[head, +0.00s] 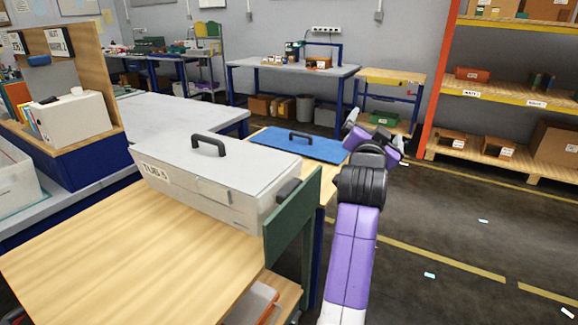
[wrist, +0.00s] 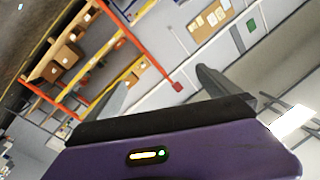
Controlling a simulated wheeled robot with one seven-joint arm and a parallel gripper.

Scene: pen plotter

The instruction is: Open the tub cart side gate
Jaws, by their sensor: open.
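The cart has a pale wooden top (head: 110,245), and a white lidded tub (head: 215,165) marked "TUB" stands on it with a black handle on its lid. The dark green side gate (head: 288,225) stands upright at the cart's right end, beside the tub's end handle. My gripper (head: 380,138) is beyond and to the right of the gate, apart from it. It is open, and the wrist view shows empty space between its fingers (wrist: 162,85). The gate and tub do not show in the wrist view. I cannot make out a latch on the gate.
A blue panel (head: 300,144) with a black handle lies behind the tub. Orange-framed shelving (head: 505,95) stands at the back right, and a grey workbench (head: 290,68) at the back.

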